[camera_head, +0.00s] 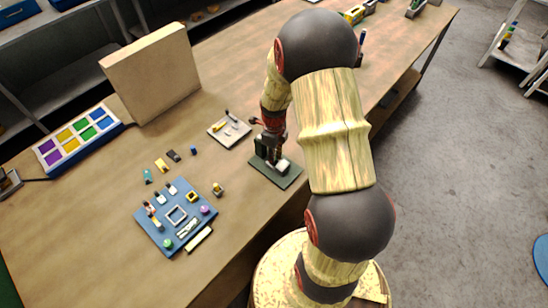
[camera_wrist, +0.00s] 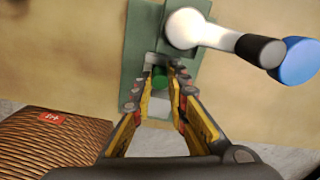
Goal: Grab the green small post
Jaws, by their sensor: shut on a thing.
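The small green post (camera_wrist: 160,73) stands between my fingertips in the wrist view; its lower part is hidden. My gripper (camera_wrist: 162,84) is shut on it, with the yellow-edged fingers on either side. In the head view my gripper (camera_head: 273,157) is low over a dark green plate (camera_head: 288,181) near the table's front edge, and the post is hidden there. The green plate also shows in the wrist view (camera_wrist: 138,45), with a raised green block on it.
A lever with white, black and blue parts (camera_wrist: 215,36) sticks out right of my fingers. A pale tray (camera_head: 240,137) lies behind left. A blue board with several pieces (camera_head: 152,225), a coloured-button panel (camera_head: 75,140) and an upright tan panel (camera_head: 150,75) stand left.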

